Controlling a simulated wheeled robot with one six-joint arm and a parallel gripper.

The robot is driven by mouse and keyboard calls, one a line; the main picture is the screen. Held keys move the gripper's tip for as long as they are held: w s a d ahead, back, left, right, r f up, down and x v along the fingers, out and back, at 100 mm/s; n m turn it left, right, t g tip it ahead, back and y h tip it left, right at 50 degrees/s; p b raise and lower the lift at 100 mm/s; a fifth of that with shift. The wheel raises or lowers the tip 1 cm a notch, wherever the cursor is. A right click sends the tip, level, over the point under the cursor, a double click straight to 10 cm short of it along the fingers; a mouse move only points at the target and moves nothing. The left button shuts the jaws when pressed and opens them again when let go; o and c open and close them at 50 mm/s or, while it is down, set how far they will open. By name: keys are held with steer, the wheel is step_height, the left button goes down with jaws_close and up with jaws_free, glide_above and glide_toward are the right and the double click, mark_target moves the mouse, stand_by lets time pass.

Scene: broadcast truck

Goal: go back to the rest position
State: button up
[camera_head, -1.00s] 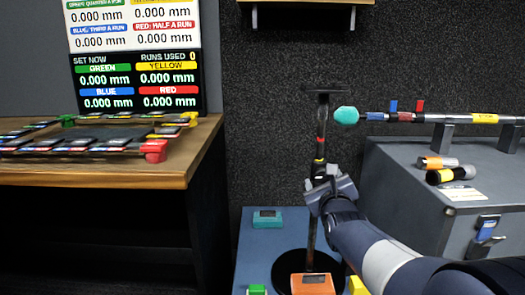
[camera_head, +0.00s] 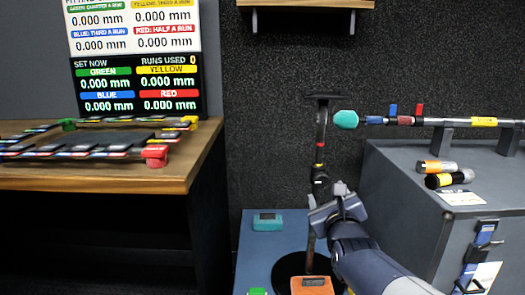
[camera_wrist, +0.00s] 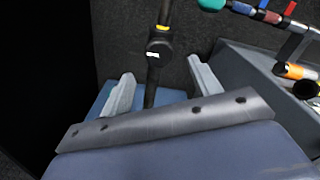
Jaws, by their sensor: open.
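My gripper (camera_head: 338,206) is in front of a black upright stand (camera_head: 320,150) with red and yellow bands. In the wrist view my gripper (camera_wrist: 158,92) has its two fingers wide apart. The stand's pole (camera_wrist: 152,80) shows between and beyond them, with a dark knob on it. Nothing is seen held. The stand's round black base (camera_head: 284,272) is partly hidden behind my arm and an orange block (camera_head: 311,285).
A grey case (camera_head: 415,215) at right carries a horizontal rod (camera_head: 455,120) and two small cylinders. A teal box (camera_head: 267,221) and a green block (camera_head: 257,291) lie on the blue surface (camera_head: 248,245). A wooden desk (camera_head: 110,181) stands left; a shelf (camera_head: 305,4) hangs above.

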mark_target(322, 182)
steer(key=w+b, duration=0.1)
steer(key=w, duration=0.5)
steer(key=shift+f, duration=0.15)
steer(key=shift+w+n, duration=0.1)
steer(key=shift+n, duration=0.2)
steer(key=shift+r+n+p, duration=0.25)
steer(key=shift+n+p, duration=0.05)
steer(key=shift+n, duration=0.1)
steer(key=n+p, duration=0.1)
steer(key=n, duration=0.3)
steer(key=shift+n, duration=0.3)
steer(key=n+p, duration=0.2)
steer(key=n, duration=0.3)
steer(key=shift+p, duration=0.4)
steer(key=n+p, duration=0.3)
steer(key=n, duration=0.3)
steer(key=shift+r+p, duration=0.2)
steer(key=shift+p, duration=0.2)
steer(key=n+p, duration=0.2)
steer(key=n, duration=0.1)
steer(key=shift+f+n+p, duration=0.1)
steer(key=shift+n+p, duration=0.65)
steer(key=shift+n, duration=0.35)
